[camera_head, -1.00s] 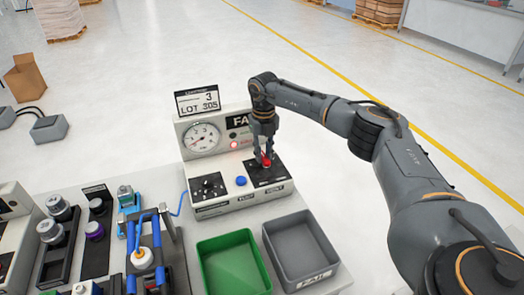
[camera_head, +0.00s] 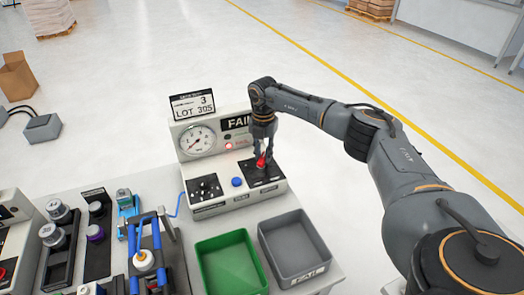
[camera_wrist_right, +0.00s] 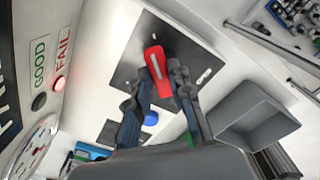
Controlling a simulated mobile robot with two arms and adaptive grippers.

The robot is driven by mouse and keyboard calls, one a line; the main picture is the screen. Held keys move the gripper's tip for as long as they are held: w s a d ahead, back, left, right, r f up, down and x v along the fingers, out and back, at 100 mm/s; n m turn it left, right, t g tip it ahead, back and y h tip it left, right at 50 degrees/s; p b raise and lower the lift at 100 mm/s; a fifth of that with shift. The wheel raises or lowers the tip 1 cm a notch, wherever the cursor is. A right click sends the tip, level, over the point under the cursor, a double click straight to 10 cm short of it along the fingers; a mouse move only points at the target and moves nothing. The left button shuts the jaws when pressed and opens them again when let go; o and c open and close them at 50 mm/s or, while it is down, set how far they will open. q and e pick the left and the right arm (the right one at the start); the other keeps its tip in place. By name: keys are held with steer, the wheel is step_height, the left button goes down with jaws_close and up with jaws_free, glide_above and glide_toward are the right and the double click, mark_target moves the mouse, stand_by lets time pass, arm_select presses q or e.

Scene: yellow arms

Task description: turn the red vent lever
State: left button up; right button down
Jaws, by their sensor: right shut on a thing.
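The red vent lever (camera_head: 261,161) stands on a black plate (camera_head: 273,175) at the right of the test console (camera_head: 237,191). In the right wrist view the red lever (camera_wrist_right: 156,68) shows between the two fingers. My right gripper (camera_head: 263,151) is shut on the lever from above, and the wrist view shows its fingers (camera_wrist_right: 162,85) on either side of it. The lever's lower part is partly hidden by the fingers. My left gripper is in neither view.
The console has a gauge (camera_head: 197,141), a lit red FAIL lamp (camera_head: 229,146), a blue button (camera_head: 237,182) and a black knob plate (camera_head: 204,188). A green bin (camera_head: 229,268) and a grey FAIL bin (camera_head: 293,249) stand in front. Fixtures with several parts fill the left.

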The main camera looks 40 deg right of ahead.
mark_target(264, 156)
steer(key=shift+d+r+m, duration=0.1)
steer(key=shift+m, duration=0.4)
steer(key=c, duration=1.2)
jaws_free()
step_height(264, 156, up, 12)
